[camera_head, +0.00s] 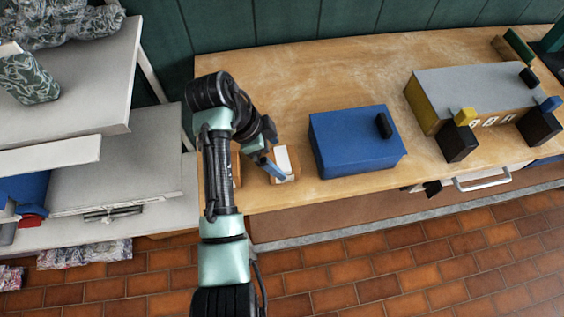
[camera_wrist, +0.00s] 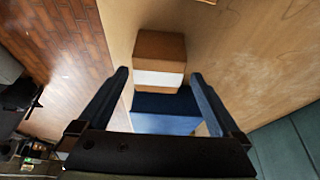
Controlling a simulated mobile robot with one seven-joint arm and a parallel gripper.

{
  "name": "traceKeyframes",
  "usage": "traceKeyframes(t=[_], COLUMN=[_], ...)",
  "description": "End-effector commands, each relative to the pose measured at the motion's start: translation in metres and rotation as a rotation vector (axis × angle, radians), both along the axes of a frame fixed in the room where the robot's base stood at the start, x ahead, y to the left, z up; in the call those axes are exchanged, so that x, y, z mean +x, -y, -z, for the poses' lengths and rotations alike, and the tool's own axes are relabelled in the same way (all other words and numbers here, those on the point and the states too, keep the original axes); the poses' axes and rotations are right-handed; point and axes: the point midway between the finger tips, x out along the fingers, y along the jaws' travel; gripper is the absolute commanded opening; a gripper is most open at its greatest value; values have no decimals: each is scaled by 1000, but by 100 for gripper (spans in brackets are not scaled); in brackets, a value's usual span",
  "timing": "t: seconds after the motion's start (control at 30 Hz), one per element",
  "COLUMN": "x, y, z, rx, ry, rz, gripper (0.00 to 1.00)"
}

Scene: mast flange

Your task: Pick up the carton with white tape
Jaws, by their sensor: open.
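The carton with white tape (camera_wrist: 159,46) is a small brown box with a white band across it. In the head view the carton (camera_head: 283,163) sits near the front edge of the wooden table, left of the blue box. My gripper (camera_wrist: 159,75) is open and empty. In the wrist view the carton shows ahead, lined up between the two spread fingertips; I cannot tell the gap to it. In the head view my gripper (camera_head: 273,163) is at the carton and hides part of it.
A blue box (camera_head: 350,145) stands right of the carton and shows between my fingers in the wrist view (camera_wrist: 165,112). Another brown object (camera_head: 236,170) is partly hidden behind my arm. A grey-topped case (camera_head: 475,88) stands further right. The table (camera_head: 290,75) behind the carton is clear.

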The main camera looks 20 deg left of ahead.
Motion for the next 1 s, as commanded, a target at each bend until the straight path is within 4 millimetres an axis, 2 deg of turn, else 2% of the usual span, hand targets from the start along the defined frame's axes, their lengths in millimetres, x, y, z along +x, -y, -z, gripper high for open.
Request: traceKeyframes(t=[0.2,0.33,0.53,0.57,1.0], x=[4,6,6,6,6], y=[13,15,15,15,15], z=[30,38,38,38,37], rx=[-1,1,1,1,1], ry=[-5,-2,-1,-1,-1], rz=[0,-1,-1,-1,-1], gripper=[100,100,100,96,17])
